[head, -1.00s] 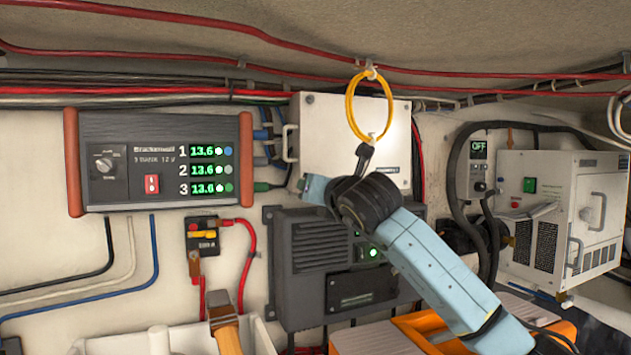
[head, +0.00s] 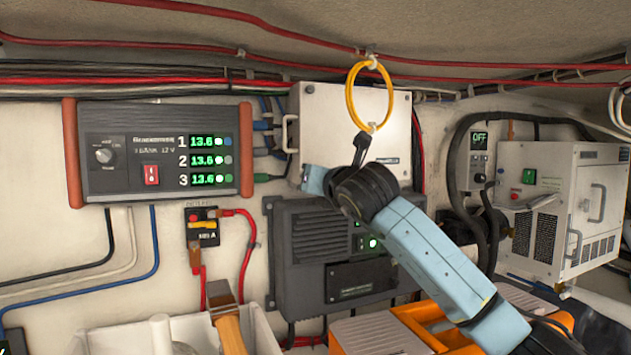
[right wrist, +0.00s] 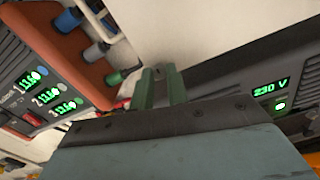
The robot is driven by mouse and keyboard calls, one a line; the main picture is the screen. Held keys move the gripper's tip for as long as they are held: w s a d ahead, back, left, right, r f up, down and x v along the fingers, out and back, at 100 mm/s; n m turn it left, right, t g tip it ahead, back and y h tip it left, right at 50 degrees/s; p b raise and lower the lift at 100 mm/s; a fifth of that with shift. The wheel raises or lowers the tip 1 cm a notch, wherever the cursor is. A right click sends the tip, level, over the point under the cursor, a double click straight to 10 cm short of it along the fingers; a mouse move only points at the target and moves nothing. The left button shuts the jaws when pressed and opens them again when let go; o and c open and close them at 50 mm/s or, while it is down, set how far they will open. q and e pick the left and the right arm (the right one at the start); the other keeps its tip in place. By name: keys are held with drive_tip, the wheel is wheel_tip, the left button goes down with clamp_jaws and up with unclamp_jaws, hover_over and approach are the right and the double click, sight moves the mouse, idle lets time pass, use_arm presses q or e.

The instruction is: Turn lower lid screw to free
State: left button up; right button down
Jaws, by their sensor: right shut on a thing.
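The white lidded box (head: 338,125) is on the wall, with a handle on its left side. It also shows in the right wrist view as a pale face (right wrist: 200,35). My right gripper (right wrist: 161,76) points at the lower edge of this box, near its lower left corner in the head view. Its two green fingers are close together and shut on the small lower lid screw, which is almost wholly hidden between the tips. I cannot tell how far the screw is turned. My left gripper is not in view.
A dark charger panel (head: 155,150) hangs left of the box. A grey unit (head: 320,250) sits just below it. A yellow ring (head: 350,97) hangs in front of the box. Blue connectors and cables run close on the left. A white bin (head: 130,338) stands below.

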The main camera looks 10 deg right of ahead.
drive_tip(key=n+b, duration=0.9)
drive_tip(key=n, duration=0.8)
drive_tip(key=shift+n, duration=0.4)
idle(0.4)
drive_tip(key=c, duration=1.4)
unclamp_jaws()
drive_tip(key=shift+o, duration=0.2)
drive_tip(key=shift+s+b, duration=0.15)
drive_tip(key=shift+b, duration=0.15)
